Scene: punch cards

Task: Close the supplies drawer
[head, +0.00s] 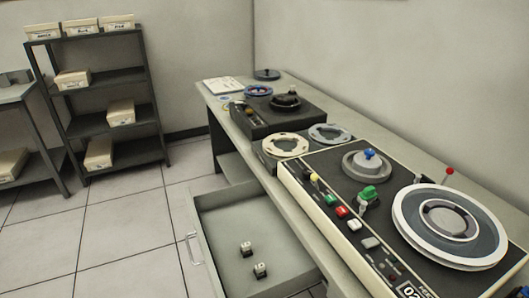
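The supplies drawer (222,230) is pulled out from under the long desk (227,118), toward the left. Its front panel with a pale bar handle (192,249) faces left, over the tiled floor. Two small dark blocks with pale tops lie in the drawer, one block (246,249) behind the other block (260,270). The drawer's near end is cut off by the bottom edge of the view. Neither of my grippers shows in the head view.
A tape machine (371,172) with reels and coloured buttons fills the desk's near part. A smaller dark unit (262,126) stands farther back. A grey shelf rack (107,124) with pale boxes stands at the back left. The floor (110,236) left of the drawer is clear.

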